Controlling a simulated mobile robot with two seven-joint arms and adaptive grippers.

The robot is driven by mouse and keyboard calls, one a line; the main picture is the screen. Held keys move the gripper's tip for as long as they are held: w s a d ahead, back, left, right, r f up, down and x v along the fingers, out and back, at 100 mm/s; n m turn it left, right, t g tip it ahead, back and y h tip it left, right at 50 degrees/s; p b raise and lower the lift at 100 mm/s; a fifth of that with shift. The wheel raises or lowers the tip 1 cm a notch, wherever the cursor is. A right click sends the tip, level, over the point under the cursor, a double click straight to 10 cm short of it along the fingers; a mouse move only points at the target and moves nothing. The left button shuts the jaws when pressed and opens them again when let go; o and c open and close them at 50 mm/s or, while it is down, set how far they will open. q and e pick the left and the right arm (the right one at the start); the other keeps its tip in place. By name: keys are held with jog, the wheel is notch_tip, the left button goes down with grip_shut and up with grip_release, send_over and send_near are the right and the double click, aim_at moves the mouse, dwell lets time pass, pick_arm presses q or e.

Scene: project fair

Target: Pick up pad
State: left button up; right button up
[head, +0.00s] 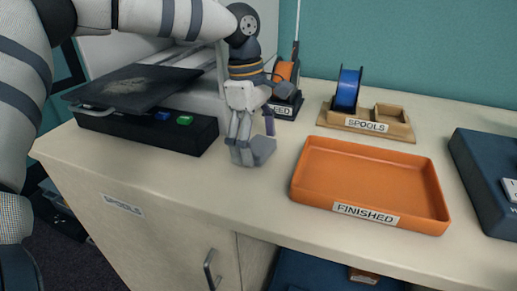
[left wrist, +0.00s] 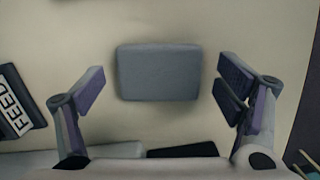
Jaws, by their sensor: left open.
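A grey rectangular pad (left wrist: 158,72) with rounded corners lies flat on the pale worktop in the left wrist view. My left gripper (left wrist: 160,84) is open, with one finger on each side of the pad and a visible gap to both. In the head view my left gripper (head: 254,138) points down over the worktop, between the black printer base and the orange tray. A grey piece low beside its near finger looks like the pad (head: 264,149), partly hidden by that finger. Nothing is held in the left gripper. My right gripper is not in view.
A printer (head: 147,132) with a dark plate stands left of the gripper. An orange tray marked FINISHED (head: 370,183) lies to the right. A FEED holder (head: 285,107) with an orange spool and a SPOOLS rack (head: 367,124) stand behind. The worktop's front strip is clear.

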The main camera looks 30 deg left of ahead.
aim_at(260, 146)
pick_arm(q)
jog(key=c, duration=1)
jog(key=shift+r, duration=0.4)
jog(key=r, duration=0.3)
jog(key=shift+s+r, duration=0.2)
jog(key=s+r, duration=0.3)
jog(key=s, duration=0.1)
jog(key=s+d+r+p, duration=0.1)
jog(key=s+r, duration=0.2)
jog(key=s, duration=0.2)
jog(key=s+r+p, duration=0.1)
jog(key=s+r, duration=0.2)
jog(key=s, duration=0.1)
jog(key=shift+s+d, duration=0.25)
jog(key=shift+d, duration=0.05)
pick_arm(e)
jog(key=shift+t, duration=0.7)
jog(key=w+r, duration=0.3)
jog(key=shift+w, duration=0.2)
